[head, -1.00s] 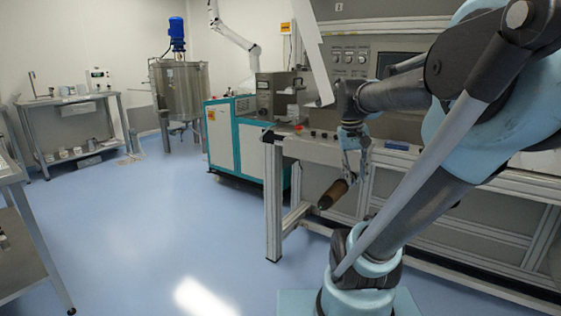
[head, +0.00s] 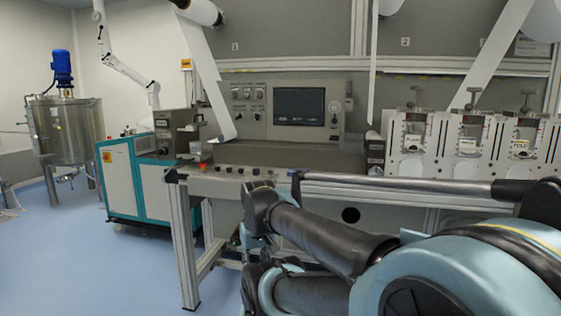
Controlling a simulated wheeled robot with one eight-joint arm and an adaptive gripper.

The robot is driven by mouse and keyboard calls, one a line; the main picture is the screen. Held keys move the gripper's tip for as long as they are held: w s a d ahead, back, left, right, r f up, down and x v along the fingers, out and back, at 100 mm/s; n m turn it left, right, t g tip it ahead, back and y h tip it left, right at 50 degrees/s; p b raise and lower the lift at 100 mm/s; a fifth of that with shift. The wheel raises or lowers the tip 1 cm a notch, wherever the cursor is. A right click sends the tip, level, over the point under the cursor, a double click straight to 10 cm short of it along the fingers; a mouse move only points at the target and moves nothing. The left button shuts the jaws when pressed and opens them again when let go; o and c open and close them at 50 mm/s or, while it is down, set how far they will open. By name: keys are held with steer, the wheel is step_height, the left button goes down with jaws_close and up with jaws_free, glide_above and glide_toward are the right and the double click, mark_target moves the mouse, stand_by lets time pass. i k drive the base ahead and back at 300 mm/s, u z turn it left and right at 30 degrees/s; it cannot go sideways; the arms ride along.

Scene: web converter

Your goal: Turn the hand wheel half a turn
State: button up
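I cannot make out a hand wheel for sure. A dark round shape (head: 351,215) shows on the machine's lower front, but I cannot tell whether it is a wheel or an opening. My arm crosses the lower right of the head view, with its wrist in front of the machine's left end. My gripper (head: 250,243) hangs below the wrist, small and mostly hidden by my own arm links. I cannot see its fingertips or whether it holds anything.
The converting machine has a control panel with a dark screen (head: 299,107), a red button (head: 229,167) and several stations with T-handles (head: 473,98). A teal-and-white cabinet (head: 150,195) and a steel tank (head: 66,133) stand left. Blue floor (head: 80,270) is free at lower left.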

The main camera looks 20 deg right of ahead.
mark_target(374, 170)
steer(key=z, duration=1.45)
steer(key=k, duration=0.65)
steer(key=u, duration=0.35)
steer(key=i, duration=0.5)
steer(key=z, duration=0.45)
